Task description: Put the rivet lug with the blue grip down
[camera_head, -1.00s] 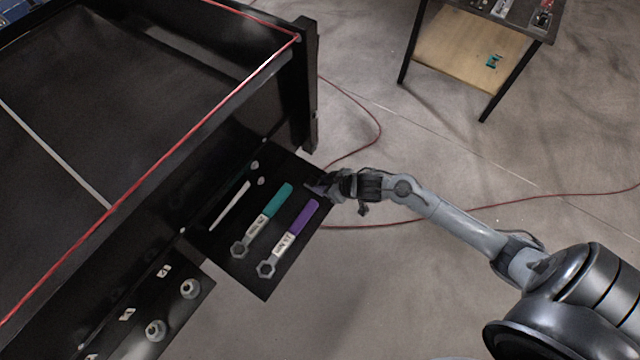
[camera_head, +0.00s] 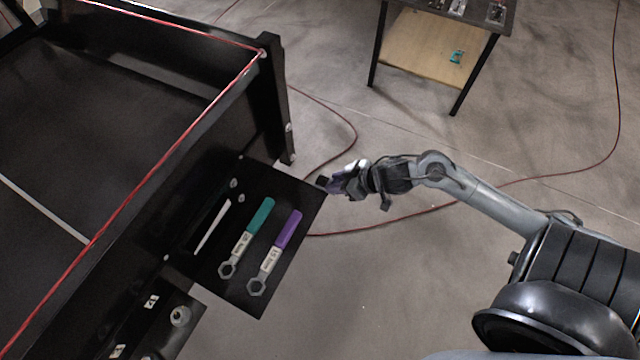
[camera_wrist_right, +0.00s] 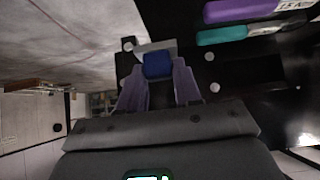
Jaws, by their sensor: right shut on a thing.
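My right gripper (camera_head: 334,184) is at the far right corner of the black side shelf (camera_head: 228,288). Its purple-grey fingers are shut on the rivet lug with the blue grip (camera_wrist_right: 157,66). In the right wrist view the blue block sits between the fingertips (camera_wrist_right: 158,80), with a pale grey part beyond it. In the head view the lug is mostly hidden by the fingers, and I cannot tell whether it touches the shelf. My left gripper is not in view.
On the shelf lie a purple-handled wrench (camera_head: 289,228), a teal-handled wrench (camera_head: 260,215) and a thin white tool (camera_head: 212,226). The shelf's right end looks bare. The conveyor frame (camera_head: 275,100) rises behind it. A red cable (camera_head: 400,219) lies on the floor.

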